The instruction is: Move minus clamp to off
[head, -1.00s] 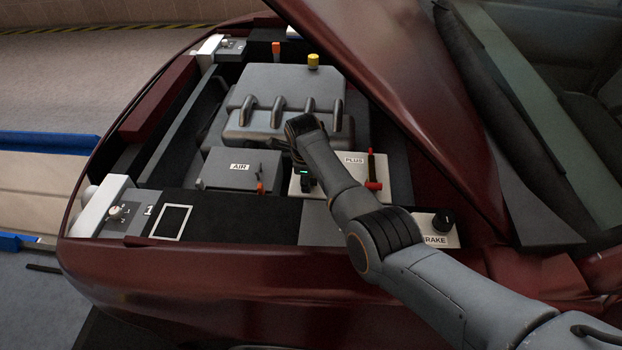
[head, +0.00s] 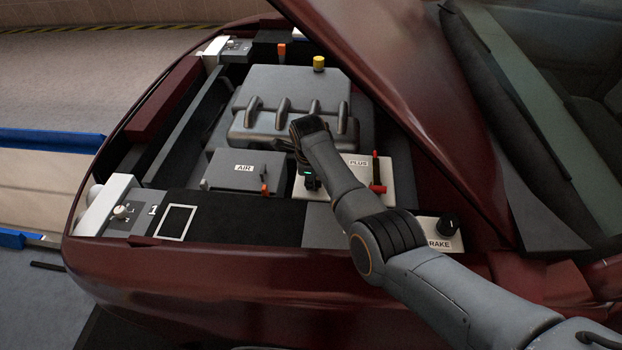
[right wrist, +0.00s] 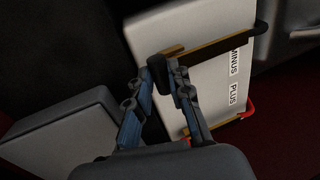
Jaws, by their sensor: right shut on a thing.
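The white battery (head: 362,171) sits in the engine bay, partly hidden by my right arm in the head view. The right wrist view shows the battery (right wrist: 190,25) with its MINUS and PLUS labels. The minus clamp (right wrist: 256,34) is dark with a brass-coloured bar, on the MINUS side. My right gripper (right wrist: 166,72) has its fingers closed around the clamp's dark end; it also shows over the battery's left side in the head view (head: 308,180). The minus clamp is hidden by my arm in the head view. My left gripper is out of view.
The red plus clamp (head: 377,176) stands on the battery's right. The grey AIR box (head: 233,178) is left of the battery, the engine cover (head: 290,95) behind it. The BRAKE knob (head: 446,226) is at the front right. The raised hood (head: 390,80) slopes over the right side.

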